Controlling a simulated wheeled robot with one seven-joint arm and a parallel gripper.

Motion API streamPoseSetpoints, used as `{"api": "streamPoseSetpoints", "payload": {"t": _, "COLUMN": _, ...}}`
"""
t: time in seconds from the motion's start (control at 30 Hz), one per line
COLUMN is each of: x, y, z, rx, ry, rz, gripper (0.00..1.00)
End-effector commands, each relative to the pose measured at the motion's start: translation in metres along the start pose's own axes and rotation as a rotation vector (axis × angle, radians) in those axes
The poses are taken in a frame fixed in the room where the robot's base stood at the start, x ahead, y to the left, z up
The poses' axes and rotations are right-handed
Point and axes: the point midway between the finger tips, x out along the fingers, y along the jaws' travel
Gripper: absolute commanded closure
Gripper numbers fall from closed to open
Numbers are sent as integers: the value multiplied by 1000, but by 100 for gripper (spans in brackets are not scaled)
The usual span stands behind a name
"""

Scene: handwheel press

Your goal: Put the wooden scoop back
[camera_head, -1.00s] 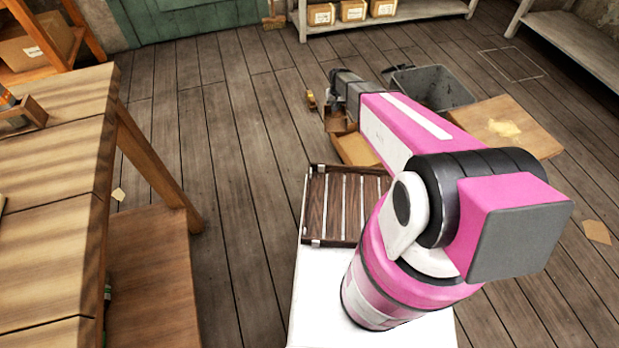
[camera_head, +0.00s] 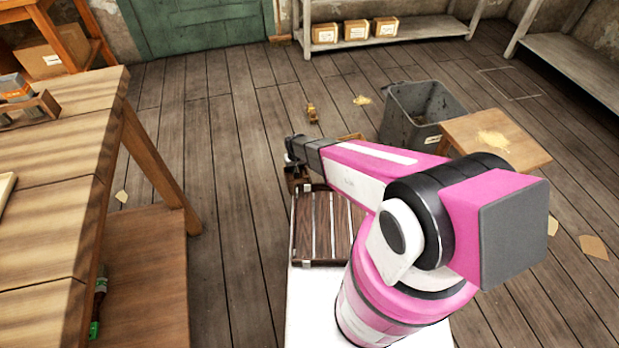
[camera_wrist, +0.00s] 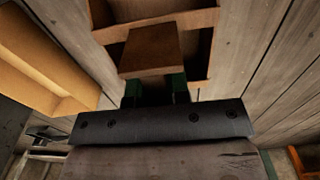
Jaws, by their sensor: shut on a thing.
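My gripper (camera_wrist: 153,93), at the end of the pink arm, is shut on the wooden scoop (camera_wrist: 150,50). In the wrist view the scoop is brown and box-like, with thin side walls and a block-like piece held between dark green fingertips. In the head view the scoop (camera_head: 297,180) shows small and dark brown under my gripper (camera_head: 291,153), beyond the far left corner of the slatted rack. It is held above the floor. Its inside and the exact grip are hard to make out.
A grey bin (camera_head: 398,128) stands right of centre, beside a low wooden top (camera_head: 520,148) with pale powder. A small yellow-brown object (camera_head: 312,113) lies on the floor. The slatted rack (camera_head: 322,240) is close by. A workbench (camera_head: 60,220) fills the left.

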Motion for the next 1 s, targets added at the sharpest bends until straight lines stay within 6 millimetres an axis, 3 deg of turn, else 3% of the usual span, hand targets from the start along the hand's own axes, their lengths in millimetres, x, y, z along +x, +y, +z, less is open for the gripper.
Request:
{"api": "streamPoseSetpoints", "payload": {"t": 0.3, "x": 41, "y": 55, "z": -36, "rx": 3, "ry": -1, "rz": 0, "gripper": 100}}
{"api": "streamPoseSetpoints", "payload": {"t": 0.5, "x": 58, "y": 80, "z": -51, "rx": 1, "ry": -1, "rz": 0, "gripper": 100}}
{"api": "streamPoseSetpoints", "payload": {"t": 0.77, "x": 68, "y": 87, "z": -54, "rx": 0, "ry": -1, "rz": 0, "gripper": 100}}
{"api": "streamPoseSetpoints", "payload": {"t": 1.0, "x": 100, "y": 87, "z": -54, "rx": 0, "ry": -2, "rz": 0, "gripper": 100}}
